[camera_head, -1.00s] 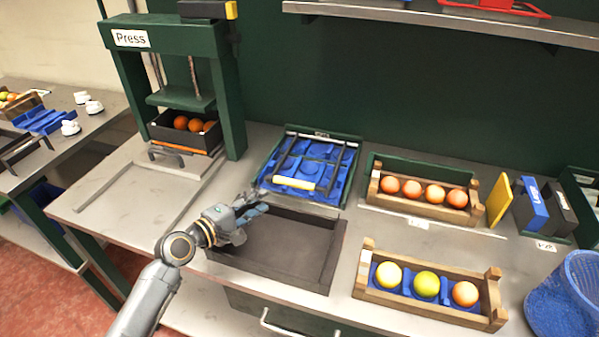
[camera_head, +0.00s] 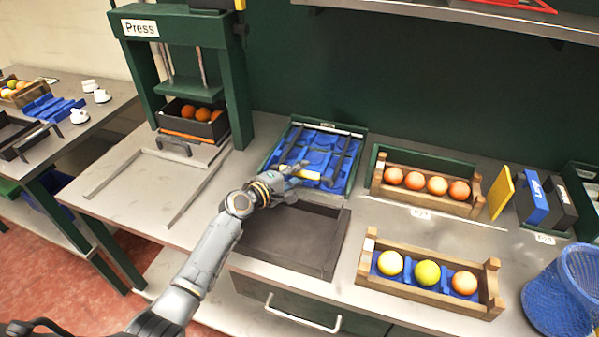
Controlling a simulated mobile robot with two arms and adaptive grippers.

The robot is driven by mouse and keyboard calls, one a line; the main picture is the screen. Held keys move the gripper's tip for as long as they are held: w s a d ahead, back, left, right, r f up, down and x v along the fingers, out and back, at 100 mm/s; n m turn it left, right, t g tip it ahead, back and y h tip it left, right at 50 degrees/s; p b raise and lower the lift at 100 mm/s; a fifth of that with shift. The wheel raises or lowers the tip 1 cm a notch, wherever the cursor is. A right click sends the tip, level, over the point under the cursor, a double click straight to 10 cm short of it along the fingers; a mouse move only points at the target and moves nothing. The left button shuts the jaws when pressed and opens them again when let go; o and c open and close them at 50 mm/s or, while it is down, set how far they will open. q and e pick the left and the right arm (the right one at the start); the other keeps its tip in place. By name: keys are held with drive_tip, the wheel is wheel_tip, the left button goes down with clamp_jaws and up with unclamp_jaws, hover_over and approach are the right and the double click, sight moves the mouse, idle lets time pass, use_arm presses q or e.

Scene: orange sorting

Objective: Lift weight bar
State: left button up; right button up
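The weight bar (camera_head: 308,175) has a pale yellow grip between two dark side arms and lies over the blue insert of the green-framed tray (camera_head: 357,131) at the back centre. My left gripper (camera_head: 294,178) is at the left end of the pale grip, its fingers spread apart. It hides part of the grip, and I cannot tell whether it touches it. My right gripper is not in view.
An empty dark tray (camera_head: 290,238) lies under and in front of my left gripper. Wooden crates of oranges (camera_head: 425,205) and mixed fruit (camera_head: 420,302) stand to the right, with a blue mesh basket (camera_head: 560,295) beyond. The press (camera_head: 240,95) stands at left.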

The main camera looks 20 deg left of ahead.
use_arm(q)
drive_tip(key=shift+c, duration=0.4)
clamp_jaws()
use_arm(e)
drive_tip(key=shift+s, duration=0.65)
